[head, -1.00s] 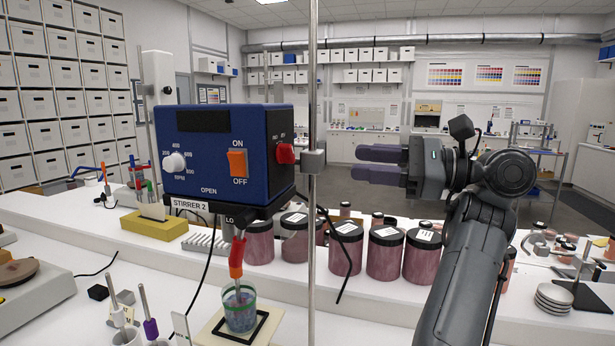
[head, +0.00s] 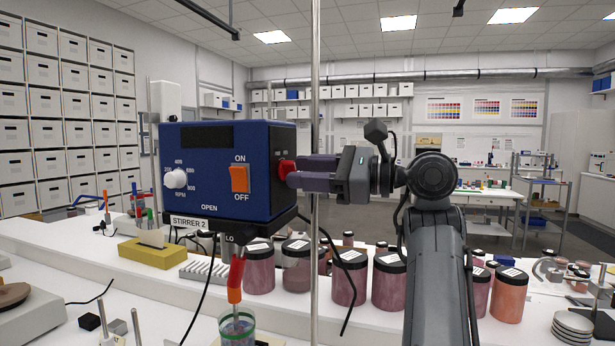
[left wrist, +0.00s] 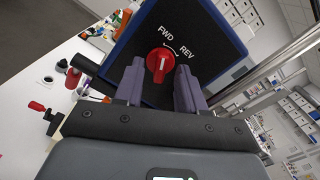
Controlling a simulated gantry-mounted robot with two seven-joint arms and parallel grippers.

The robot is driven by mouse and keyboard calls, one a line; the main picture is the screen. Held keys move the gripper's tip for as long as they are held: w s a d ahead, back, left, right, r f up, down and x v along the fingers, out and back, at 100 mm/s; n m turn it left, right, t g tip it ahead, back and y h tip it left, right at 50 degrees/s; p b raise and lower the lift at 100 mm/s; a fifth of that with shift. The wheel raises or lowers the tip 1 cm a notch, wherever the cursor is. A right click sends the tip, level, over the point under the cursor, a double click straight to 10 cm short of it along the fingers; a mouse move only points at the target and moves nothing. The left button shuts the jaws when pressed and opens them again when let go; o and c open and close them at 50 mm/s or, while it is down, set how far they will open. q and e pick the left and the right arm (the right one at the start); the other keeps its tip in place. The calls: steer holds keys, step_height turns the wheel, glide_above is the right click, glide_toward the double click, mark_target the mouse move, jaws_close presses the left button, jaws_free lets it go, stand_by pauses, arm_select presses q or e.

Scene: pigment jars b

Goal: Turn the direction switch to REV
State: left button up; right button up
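The direction switch is a red knob (head: 286,168) on the dark right side of the blue STIRRER 2 box (head: 222,205). In the left wrist view the knob (left wrist: 158,64) shows a white pointer line aimed up, roughly toward the FWD label (left wrist: 167,33). The REV label (left wrist: 187,50) is further right. My left gripper (head: 293,170) has its two purple fingers reaching to the knob. In the left wrist view the fingers of this gripper (left wrist: 160,72) stand open on either side of the knob, very close to it; contact is not clear. My right gripper is not in view.
A vertical metal rod (head: 315,260) stands right beside the box, next to my fingers. The ON/OFF rocker (head: 240,178) and white speed dial (head: 175,179) are on the front. Below are a beaker (head: 237,328), a hanging cable (head: 349,300) and several pigment jars (head: 350,280).

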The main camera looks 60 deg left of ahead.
arm_select(q)
jaws_close()
stand_by(0.5)
steer(key=shift+m+b, duration=1.3)
steer(key=shift+m, duration=4.6)
